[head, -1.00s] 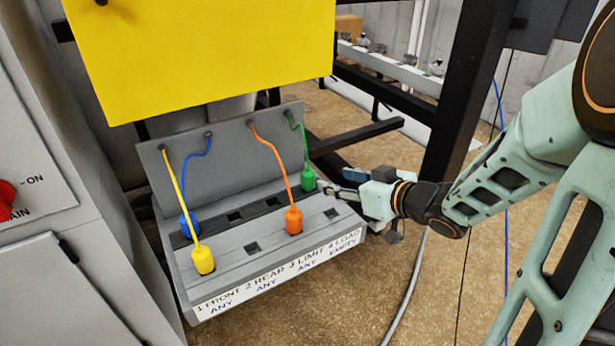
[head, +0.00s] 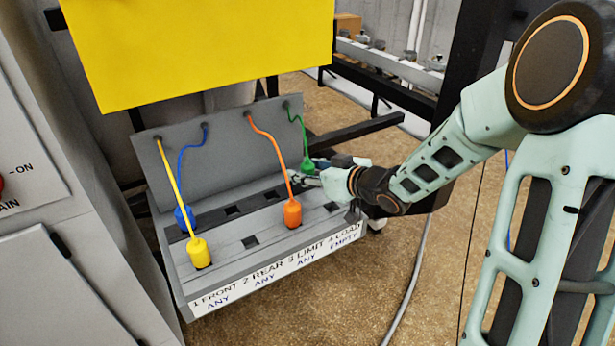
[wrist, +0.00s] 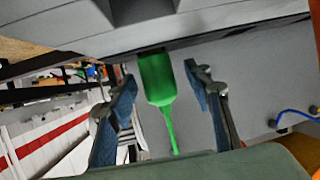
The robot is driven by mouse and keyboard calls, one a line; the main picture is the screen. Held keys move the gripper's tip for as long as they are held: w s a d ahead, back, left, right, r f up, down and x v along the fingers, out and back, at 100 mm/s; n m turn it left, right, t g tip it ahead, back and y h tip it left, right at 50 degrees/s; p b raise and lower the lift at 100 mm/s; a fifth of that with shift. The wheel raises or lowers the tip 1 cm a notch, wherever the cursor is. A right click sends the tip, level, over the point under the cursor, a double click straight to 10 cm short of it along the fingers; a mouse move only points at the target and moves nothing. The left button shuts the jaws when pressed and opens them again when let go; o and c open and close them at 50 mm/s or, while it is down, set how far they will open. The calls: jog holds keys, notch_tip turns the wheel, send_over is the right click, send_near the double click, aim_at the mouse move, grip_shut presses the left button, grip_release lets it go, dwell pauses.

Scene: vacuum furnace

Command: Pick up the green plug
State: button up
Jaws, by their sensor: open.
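The green plug (head: 308,164) sits at the back right of the grey socket panel, with its green cord running up to the back plate. In the wrist view the green plug (wrist: 156,80) hangs between the two fingers, with a gap on both sides. My gripper (head: 306,174) is at the plug from the right and is open. Its fingers also show in the wrist view (wrist: 160,82), one on each side of the plug. In the head view the gripper partly hides the plug's lower end.
An orange plug (head: 292,212) stands in the front row, left of my gripper. A yellow plug (head: 199,251) and a blue plug (head: 184,218) are at the panel's left side. A yellow board (head: 200,50) hangs above. Several empty sockets lie between the plugs.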

jog(key=c, duration=1.2)
grip_shut()
jog(key=shift+r, duration=0.15)
